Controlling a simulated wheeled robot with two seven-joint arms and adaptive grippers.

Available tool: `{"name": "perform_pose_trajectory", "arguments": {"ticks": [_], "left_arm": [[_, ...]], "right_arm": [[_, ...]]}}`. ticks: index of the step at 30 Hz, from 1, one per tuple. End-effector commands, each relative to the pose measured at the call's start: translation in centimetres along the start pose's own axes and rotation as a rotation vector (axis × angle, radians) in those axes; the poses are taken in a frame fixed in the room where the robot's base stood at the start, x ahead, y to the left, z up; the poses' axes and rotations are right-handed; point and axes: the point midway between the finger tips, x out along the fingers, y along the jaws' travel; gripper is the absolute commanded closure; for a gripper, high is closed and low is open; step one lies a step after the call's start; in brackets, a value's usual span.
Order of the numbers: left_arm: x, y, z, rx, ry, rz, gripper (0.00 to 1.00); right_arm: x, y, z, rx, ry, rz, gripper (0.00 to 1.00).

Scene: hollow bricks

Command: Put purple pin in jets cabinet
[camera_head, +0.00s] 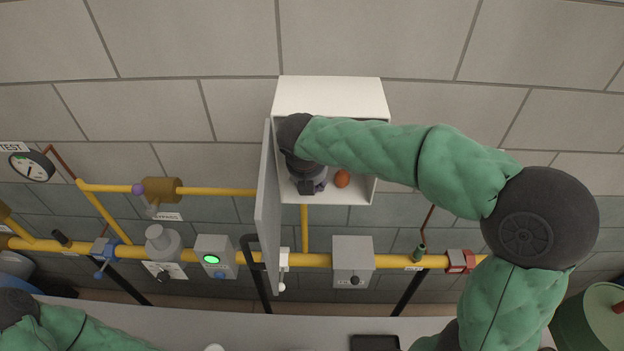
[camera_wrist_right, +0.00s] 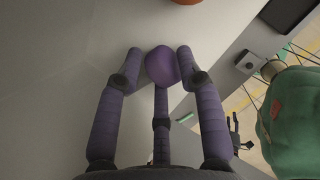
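A purple ball-shaped piece (camera_wrist_right: 162,65), which I take for the purple pin, sits between the fingertips of my right gripper (camera_wrist_right: 160,60) in the right wrist view. The fingers lie close on both sides of it and a third finger lies behind it. My right gripper also shows in the head view (camera_head: 312,185), inside the open white cabinet (camera_head: 330,97), near its left side. Its forearm hides part of the interior. Another purple ball (camera_head: 138,188) sits on the brown fitting at the left. My left gripper is out of view; only part of that arm shows.
An orange ball (camera_head: 342,178) lies in the cabinet, right of my gripper. The cabinet's grey door (camera_head: 267,200) stands open at the left, close to my wrist. Yellow pipes (camera_head: 400,262) with valves and boxes run below. A pressure gauge (camera_head: 32,167) hangs at far left.

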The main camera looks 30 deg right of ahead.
Motion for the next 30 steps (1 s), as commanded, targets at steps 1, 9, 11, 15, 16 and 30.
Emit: {"name": "perform_pose_trajectory", "arguments": {"ticks": [1,9,11,15,16,30], "left_arm": [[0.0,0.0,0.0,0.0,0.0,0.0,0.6],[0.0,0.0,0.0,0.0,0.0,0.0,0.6],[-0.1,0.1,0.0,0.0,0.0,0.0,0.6],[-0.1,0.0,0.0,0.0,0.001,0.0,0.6],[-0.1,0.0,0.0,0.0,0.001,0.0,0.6],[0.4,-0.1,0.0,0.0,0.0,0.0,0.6]], "right_arm": [[0.0,0.0,0.0,0.0,0.0,0.0,0.47],[-0.1,0.0,0.0,0.0,0.0,0.0,0.47],[-0.2,0.0,0.1,0.0,0.0,0.0,0.47],[-1.4,0.1,0.2,0.0,-0.002,0.003,0.47],[-1.8,0.2,0.1,0.0,-0.002,0.003,0.47],[-7.7,0.1,0.1,0.0,-0.001,0.001,0.47]]}}
